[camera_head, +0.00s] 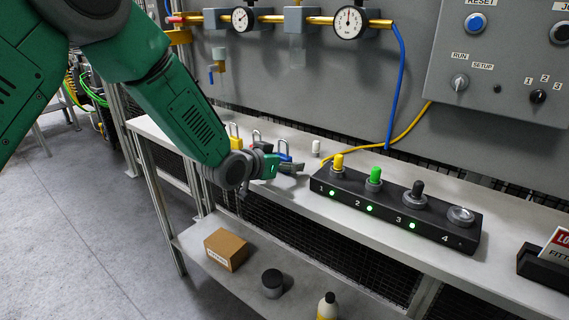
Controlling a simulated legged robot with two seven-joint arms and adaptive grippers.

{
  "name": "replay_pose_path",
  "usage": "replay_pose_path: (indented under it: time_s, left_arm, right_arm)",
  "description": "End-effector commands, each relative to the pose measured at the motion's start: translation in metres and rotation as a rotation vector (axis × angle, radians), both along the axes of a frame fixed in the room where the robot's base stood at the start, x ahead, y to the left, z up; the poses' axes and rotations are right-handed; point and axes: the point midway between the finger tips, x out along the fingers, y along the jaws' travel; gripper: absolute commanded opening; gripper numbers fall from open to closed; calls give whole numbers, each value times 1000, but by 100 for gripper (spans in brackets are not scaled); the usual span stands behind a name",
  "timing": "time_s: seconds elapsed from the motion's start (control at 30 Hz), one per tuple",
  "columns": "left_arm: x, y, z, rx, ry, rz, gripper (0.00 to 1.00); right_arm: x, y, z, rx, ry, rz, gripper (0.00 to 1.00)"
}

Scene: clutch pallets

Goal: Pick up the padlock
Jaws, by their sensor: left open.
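Three padlocks stand in a row on the shelf near its left end: a yellow padlock (235,141), a dark one (258,144) behind my gripper, and a blue padlock (284,155). My arm and gripper hide their lower parts. My left gripper (296,168) is open, in front of the dark and blue padlocks, its fingers pointing right. I cannot tell whether it touches either one. My right gripper is out of view.
A black block (395,214) with numbered knobs and green lights sits to the right on the shelf. A small white cylinder (316,148) stands behind the gripper. A cardboard box (227,250) and a dark round container (272,284) are on the lower shelf. Gauges and pipes hang above.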

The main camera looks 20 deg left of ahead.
Motion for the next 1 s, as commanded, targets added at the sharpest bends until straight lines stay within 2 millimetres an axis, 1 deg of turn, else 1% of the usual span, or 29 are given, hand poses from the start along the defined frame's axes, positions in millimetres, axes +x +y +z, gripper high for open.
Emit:
replay_pose_path:
  time_s: [0.13, 0.17, 0.2, 0.3, 0.57, 0.67, 0.77, 1.0]
  left_arm:
    - [0, 1, 0, -1, 0, 0, 62]
    - [0, 1, 0, -1, 0, 0, 52]
    - [0, 2, 0, -2, 1, 1, 37]
    - [0, 2, -1, -2, 1, 0, 5]
    - [0, 2, -1, -1, 3, 1, 5]
    - [0, 1, 5, -1, 3, 1, 5]
    - [0, 1, 21, -2, -3, 0, 5]
    - [0, 1, 71, -3, -3, 1, 5]
  right_arm:
    - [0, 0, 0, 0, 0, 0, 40]
    - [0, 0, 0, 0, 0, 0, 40]
    - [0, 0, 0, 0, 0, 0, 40]
    - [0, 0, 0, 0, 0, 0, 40]
    - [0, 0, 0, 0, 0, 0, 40]
    - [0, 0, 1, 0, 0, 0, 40]
    - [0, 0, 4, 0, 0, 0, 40]
    - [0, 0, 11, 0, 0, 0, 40]
